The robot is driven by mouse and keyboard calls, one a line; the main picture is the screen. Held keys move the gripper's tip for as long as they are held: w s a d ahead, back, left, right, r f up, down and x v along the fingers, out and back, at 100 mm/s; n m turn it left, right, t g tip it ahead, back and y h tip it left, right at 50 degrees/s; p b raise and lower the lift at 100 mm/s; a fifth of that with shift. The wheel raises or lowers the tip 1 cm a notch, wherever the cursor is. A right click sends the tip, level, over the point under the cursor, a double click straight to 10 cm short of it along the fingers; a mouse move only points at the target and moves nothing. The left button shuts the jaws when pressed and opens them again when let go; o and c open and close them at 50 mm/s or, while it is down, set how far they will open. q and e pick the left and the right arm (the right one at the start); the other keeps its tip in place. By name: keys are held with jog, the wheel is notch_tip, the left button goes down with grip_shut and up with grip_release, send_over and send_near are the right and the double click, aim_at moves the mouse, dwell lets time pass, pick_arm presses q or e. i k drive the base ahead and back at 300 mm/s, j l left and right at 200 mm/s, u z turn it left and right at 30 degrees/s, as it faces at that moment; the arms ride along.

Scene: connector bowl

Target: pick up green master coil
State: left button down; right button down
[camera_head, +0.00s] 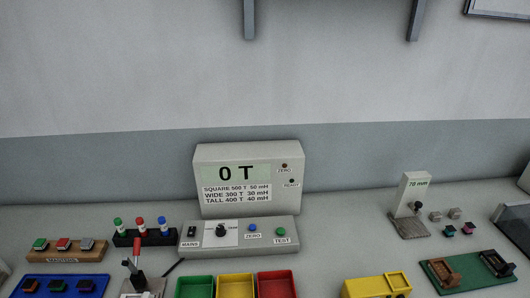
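A green master coil (40,244), a small square block with a green top, sits at the left end of a wooden board (66,256) whose label appears to read MASTERS. The board is at the left of the bench. A red-topped block (63,244) sits beside it in the middle, and a brownish-grey one (87,244) at the right end. Neither of my grippers shows in the head view.
A black rack (145,238) with green, red and blue-topped pieces stands right of the board. A blue tray (62,292) lies in front. A meter (249,178), coloured bins (236,287) and a lever device (140,283) are nearby.

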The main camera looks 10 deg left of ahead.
aim_at(41, 244)
jog(key=u, duration=1.85)
jog(key=i+j, duration=0.15)
jog(key=j, duration=0.15)
jog(key=i+j+z, duration=0.1)
jog(key=j, duration=0.2)
jog(key=i+j, duration=0.2)
jog(key=i+j+z, duration=0.1)
jog(key=j, duration=0.3)
